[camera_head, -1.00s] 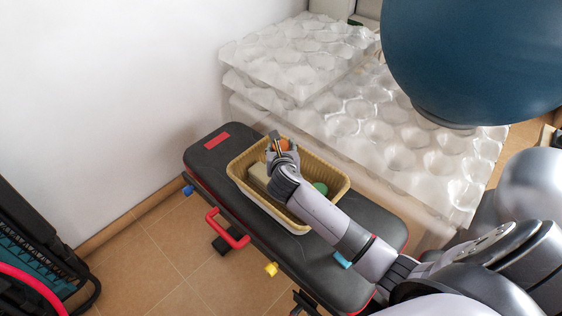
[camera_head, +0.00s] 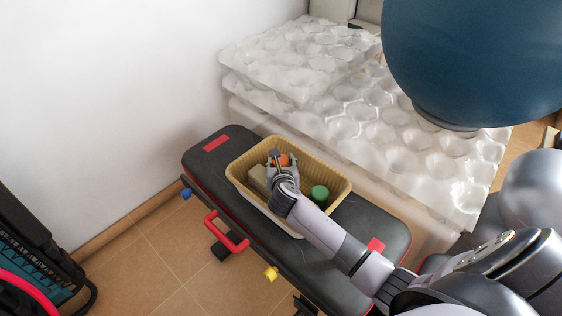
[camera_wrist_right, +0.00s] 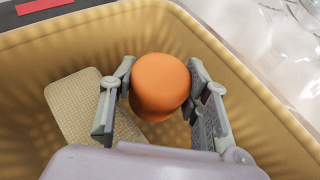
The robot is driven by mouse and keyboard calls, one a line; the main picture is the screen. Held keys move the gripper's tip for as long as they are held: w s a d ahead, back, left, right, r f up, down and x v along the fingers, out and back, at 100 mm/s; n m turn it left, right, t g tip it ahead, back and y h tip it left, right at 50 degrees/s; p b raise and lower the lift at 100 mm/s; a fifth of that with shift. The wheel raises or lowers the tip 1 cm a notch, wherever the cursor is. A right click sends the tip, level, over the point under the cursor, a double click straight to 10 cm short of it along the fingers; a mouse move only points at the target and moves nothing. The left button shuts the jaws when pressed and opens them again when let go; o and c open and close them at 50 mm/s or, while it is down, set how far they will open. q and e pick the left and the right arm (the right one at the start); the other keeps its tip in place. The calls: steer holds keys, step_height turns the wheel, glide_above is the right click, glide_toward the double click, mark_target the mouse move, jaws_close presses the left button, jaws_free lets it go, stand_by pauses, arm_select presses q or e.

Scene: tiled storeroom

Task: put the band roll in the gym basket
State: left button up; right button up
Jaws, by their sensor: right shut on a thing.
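The orange band roll (camera_head: 284,160) is at my right gripper (camera_head: 279,162), inside the outline of the tan gym basket (camera_head: 337,174). In the wrist view the roll (camera_wrist_right: 160,86) sits between the two fingers of my right gripper (camera_wrist_right: 160,98), which is shut on it. The basket's ribbed wall (camera_wrist_right: 245,100) surrounds the gripper there. The roll's underside is hidden, so I cannot tell whether it touches the basket floor. My left gripper is not in view.
The basket stands on a black padded bench (camera_head: 213,168). It also holds a beige block (camera_head: 257,179) and a green round thing (camera_head: 319,193). A clear bumpy stack (camera_head: 300,60) stands behind; a large blue ball (camera_head: 475,60) is at upper right.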

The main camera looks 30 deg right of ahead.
mark_target(281, 161)
steer(key=o, duration=1.2)
steer(key=shift+f, duration=0.1)
steer(key=shift+r, duration=0.25)
steer(key=p+v, duration=0.1)
steer(key=v, duration=0.2)
steer(key=p+v, duration=0.1)
steer(key=v, duration=0.2)
steer(key=shift+r, duration=0.5)
steer(key=p+v, duration=0.1)
steer(key=v, duration=0.4)
steer(key=shift+a+f+p, duration=0.1)
steer(key=shift+p, duration=0.3)
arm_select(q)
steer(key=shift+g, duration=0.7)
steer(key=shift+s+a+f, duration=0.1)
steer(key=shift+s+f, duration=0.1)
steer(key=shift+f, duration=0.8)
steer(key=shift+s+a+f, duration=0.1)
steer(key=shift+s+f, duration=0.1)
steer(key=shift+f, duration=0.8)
arm_select(e)
steer(key=shift+s+a, duration=0.2)
steer(key=shift+s, duration=0.2)
